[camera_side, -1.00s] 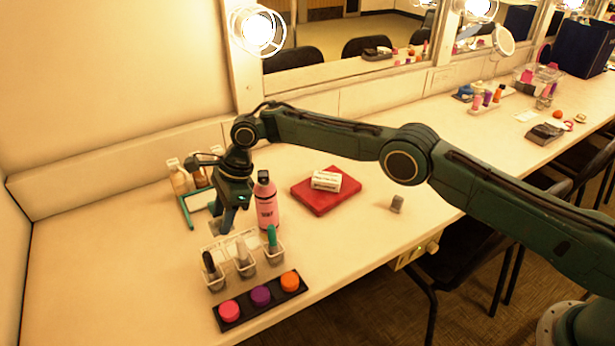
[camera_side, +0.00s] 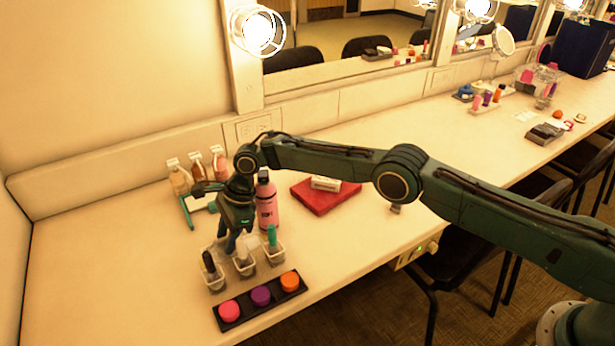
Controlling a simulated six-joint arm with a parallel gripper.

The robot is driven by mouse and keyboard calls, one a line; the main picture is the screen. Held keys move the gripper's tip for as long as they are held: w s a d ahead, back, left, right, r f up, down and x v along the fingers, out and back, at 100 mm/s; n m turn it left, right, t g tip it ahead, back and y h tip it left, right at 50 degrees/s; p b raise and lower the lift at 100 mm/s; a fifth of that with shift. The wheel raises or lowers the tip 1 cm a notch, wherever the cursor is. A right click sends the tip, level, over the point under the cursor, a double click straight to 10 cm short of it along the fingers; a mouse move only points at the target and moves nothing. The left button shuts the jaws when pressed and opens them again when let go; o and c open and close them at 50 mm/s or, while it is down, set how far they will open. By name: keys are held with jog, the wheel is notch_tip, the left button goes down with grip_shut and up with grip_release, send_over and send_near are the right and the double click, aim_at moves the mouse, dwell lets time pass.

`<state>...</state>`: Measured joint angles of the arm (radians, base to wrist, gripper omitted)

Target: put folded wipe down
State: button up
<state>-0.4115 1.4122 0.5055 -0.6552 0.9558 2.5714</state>
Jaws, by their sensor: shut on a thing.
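My gripper (camera_side: 233,240) points down just above and behind the left and middle clear cups in the front row. It is shut on a small blue-grey piece, which I take to be the folded wipe (camera_side: 231,243). The wipe is mostly hidden by the fingers, and I cannot tell whether it touches anything.
A black strip (camera_side: 250,313) with pink, purple and orange pots lies in front. A pink bottle (camera_side: 267,208) stands close right of my gripper. A red mat (camera_side: 318,204) bears a white box. Several bottles (camera_side: 179,180) stand behind.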

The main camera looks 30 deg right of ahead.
jog(key=shift+f, duration=0.8)
jog(key=o, duration=0.9)
jog(key=shift+o, duration=0.2)
jog(key=shift+r, duration=0.15)
jog(key=shift+r, duration=0.5)
jog(key=shift+w+d+r, duration=0.1)
jog(key=shift+d+r, duration=0.2)
jog(key=shift+r, duration=0.35)
notch_tip(320, 180, up, 8)
jog(key=shift+d+r, duration=0.2)
jog(key=shift+d, duration=0.1)
